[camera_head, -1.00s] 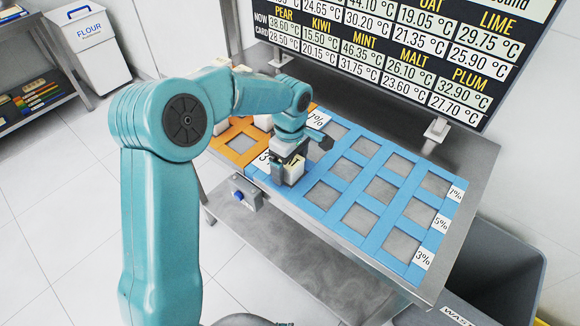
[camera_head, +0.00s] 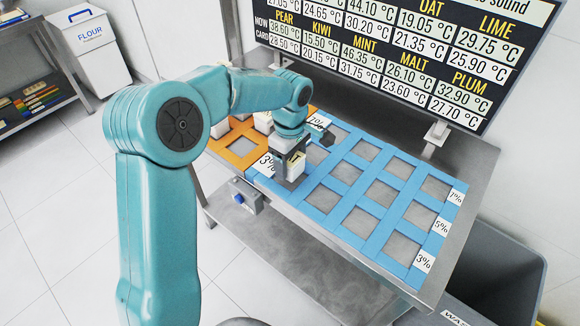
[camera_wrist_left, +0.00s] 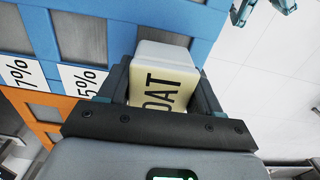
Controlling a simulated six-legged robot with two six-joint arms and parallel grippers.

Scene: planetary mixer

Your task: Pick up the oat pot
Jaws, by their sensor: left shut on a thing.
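The oat pot is a small cream-white block marked "OAT" (camera_wrist_left: 160,84) in the left wrist view. It sits between the two fingers of my left gripper (camera_wrist_left: 163,90), which is shut on it. In the head view the pot (camera_head: 296,166) shows in the left gripper (camera_head: 291,168) at the left end of the blue grid (camera_head: 328,198), by the 3% label. I cannot tell from these views how high it is above the grid. My right gripper is not clearly in view.
An orange grid (camera_head: 240,162) with several pale pots joins the blue grid's left end. A board of temperatures (camera_head: 400,60) stands behind the steel table. A grey waste bin (camera_head: 490,270) is at the right. The blue grid's visible cells look empty.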

